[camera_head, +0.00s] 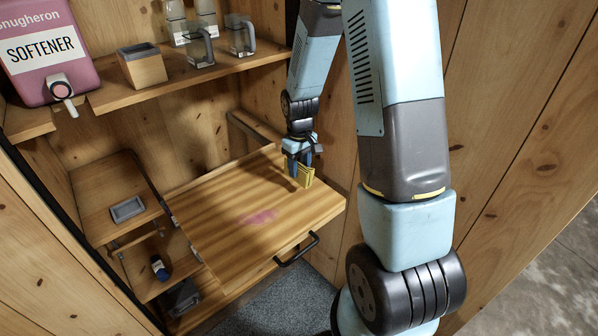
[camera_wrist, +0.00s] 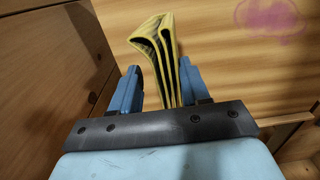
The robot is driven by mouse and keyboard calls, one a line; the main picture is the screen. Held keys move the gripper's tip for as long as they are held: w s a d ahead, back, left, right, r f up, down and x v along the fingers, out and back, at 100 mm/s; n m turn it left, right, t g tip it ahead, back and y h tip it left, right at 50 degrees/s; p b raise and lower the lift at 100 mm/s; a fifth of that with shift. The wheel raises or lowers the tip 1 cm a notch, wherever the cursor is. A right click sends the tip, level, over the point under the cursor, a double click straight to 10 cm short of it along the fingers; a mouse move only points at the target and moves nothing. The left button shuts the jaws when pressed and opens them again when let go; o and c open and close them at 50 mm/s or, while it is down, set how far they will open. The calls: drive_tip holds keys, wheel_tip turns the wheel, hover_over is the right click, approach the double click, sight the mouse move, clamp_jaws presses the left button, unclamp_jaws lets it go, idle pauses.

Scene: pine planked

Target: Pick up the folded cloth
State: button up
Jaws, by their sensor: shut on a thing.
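The folded cloth (camera_head: 306,178) is yellow with dark edges along its folds. In the head view it stands on edge at my gripper (camera_head: 299,165), over the right part of the wooden fold-out board (camera_head: 215,235). In the wrist view the cloth (camera_wrist: 157,38) rises between the two blue fingers of my gripper (camera_wrist: 160,80), its layered folds facing the camera. My gripper is shut on it. Its lower part is hidden by the gripper body, and I cannot tell whether it touches the board.
A pink stain (camera_head: 259,217) marks the board, otherwise clear. A black handle (camera_head: 297,250) is on its front edge. The shelf above holds a pink softener dispenser (camera_head: 45,50), a wooden box (camera_head: 142,66) and glass jugs (camera_head: 199,48). A grey tray (camera_head: 127,209) lies at left.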

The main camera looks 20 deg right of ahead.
sight(304, 169)
drive_tip(key=s+r, duration=0.1)
drive_tip(key=r, duration=0.1)
drive_tip(key=s+r, duration=0.2)
drive_tip(key=shift+s+r, duration=0.2)
drive_tip(key=shift+s, duration=0.1)
drive_tip(key=s+r, duration=0.4)
drive_tip(key=s, duration=0.5)
drive_tip(key=o, duration=0.5)
drive_tip(key=shift+c, duration=1.4)
drive_tip(key=shift+d, duration=0.1)
